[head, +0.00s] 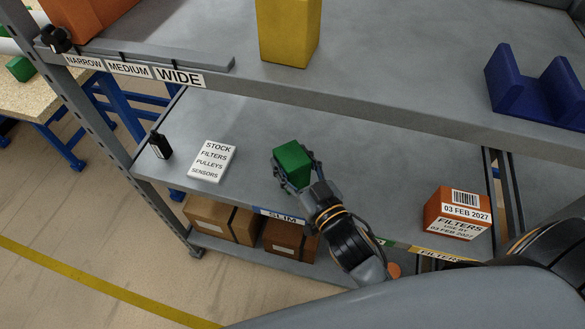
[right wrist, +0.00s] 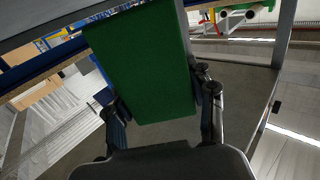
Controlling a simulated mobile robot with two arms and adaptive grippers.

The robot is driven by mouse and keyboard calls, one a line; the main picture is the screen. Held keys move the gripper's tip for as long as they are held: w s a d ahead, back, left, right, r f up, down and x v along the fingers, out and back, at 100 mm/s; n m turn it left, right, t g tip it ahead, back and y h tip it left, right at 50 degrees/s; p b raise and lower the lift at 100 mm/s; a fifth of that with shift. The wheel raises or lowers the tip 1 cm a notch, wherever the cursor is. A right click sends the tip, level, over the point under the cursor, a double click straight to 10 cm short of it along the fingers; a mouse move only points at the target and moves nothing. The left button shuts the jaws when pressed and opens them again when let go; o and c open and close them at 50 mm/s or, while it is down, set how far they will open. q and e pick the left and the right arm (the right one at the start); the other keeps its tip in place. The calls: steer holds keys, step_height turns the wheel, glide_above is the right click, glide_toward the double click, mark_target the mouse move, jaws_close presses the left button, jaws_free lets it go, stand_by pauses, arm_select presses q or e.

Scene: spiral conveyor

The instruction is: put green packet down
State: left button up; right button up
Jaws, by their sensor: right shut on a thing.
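The green packet (head: 292,160) is a small block over the middle shelf (head: 245,122), behind the SLIM label. My right gripper (head: 294,170) is shut on it, with a finger on either side. In the right wrist view the packet (right wrist: 142,62) fills the upper middle, between the fingers of my gripper (right wrist: 160,110). I cannot tell whether its underside touches the shelf. My left gripper is not in view.
The upper shelf (head: 380,85) overhangs behind, holding a yellow block (head: 288,30) and a blue holder (head: 540,88). Brown boxes (head: 222,218) sit below.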

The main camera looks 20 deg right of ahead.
steer(key=shift+w+f, duration=0.25)
steer(key=shift+f, duration=0.05)
step_height(320, 180, down, 2)
steer(key=shift+w+d+f, duration=0.15)
steer(key=shift+f, duration=0.5)
steer(key=shift+b, duration=0.3)
steer(key=o, duration=1.2)
steer(key=shift+f, duration=0.15)
